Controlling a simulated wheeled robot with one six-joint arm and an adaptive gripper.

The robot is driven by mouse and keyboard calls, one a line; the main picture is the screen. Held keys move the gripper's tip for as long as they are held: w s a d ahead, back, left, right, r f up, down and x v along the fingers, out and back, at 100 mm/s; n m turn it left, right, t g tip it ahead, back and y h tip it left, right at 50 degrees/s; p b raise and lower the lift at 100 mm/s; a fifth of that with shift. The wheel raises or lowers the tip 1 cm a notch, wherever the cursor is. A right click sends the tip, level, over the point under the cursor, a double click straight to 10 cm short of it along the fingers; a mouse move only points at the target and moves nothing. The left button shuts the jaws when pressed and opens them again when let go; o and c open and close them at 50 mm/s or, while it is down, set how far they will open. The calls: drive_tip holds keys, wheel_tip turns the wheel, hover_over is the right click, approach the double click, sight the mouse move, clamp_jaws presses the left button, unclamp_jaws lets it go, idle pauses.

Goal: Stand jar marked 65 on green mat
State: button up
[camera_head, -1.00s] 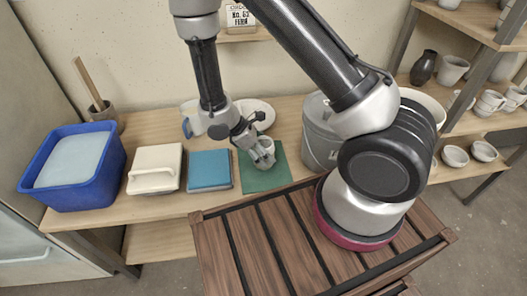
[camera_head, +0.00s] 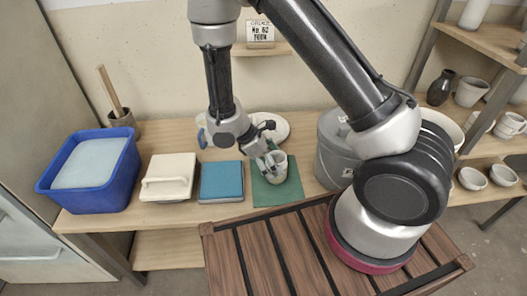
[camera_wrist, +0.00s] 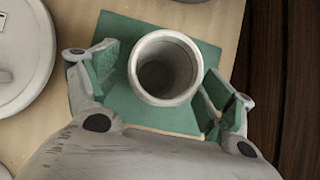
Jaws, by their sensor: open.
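A pale, open-topped jar (camera_head: 278,168) stands upright on the green mat (camera_head: 290,192) on the workbench. No number shows on its visible side. My gripper (camera_head: 269,162) is low over the mat at the jar. In the wrist view, the jar (camera_wrist: 165,75) is seen from above with its round mouth open and looks empty. My gripper's fingers (camera_wrist: 160,82), with green inner pads, are spread on either side of it. A gap shows on the left, while the right finger is close to the jar. The mat (camera_wrist: 118,32) shows around the jar.
A grey lidded bucket (camera_head: 335,150) stands right of the mat. Left of the mat are a blue tile (camera_head: 221,181), a cream handled block (camera_head: 168,178) and a blue tub (camera_head: 90,172). A white plate (camera_head: 275,122) lies behind. A slatted wooden surface (camera_head: 310,250) is in front.

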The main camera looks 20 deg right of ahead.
drive_tip(key=v, duration=1)
drive_tip(key=d+r+m+y, duration=0.2)
drive_tip(key=d+r+m, duration=0.25)
drive_tip(key=r, duration=0.35)
drive_tip(key=d+r+m+y, duration=0.2)
drive_tip(key=d+r+m, duration=0.1)
drive_tip(key=d+r, duration=0.4)
drive_tip(key=s+d+r+m+t+y, duration=0.2)
drive_tip(key=s+d+r+m+t, duration=0.3)
drive_tip(key=s+r, duration=0.8)
drive_tip(key=shift+s+d+r+m+t, duration=0.3)
drive_tip(key=shift+s+d+m, duration=1.15)
drive_tip(key=shift+d, duration=0.85)
drive_tip(key=shift+w, duration=0.25)
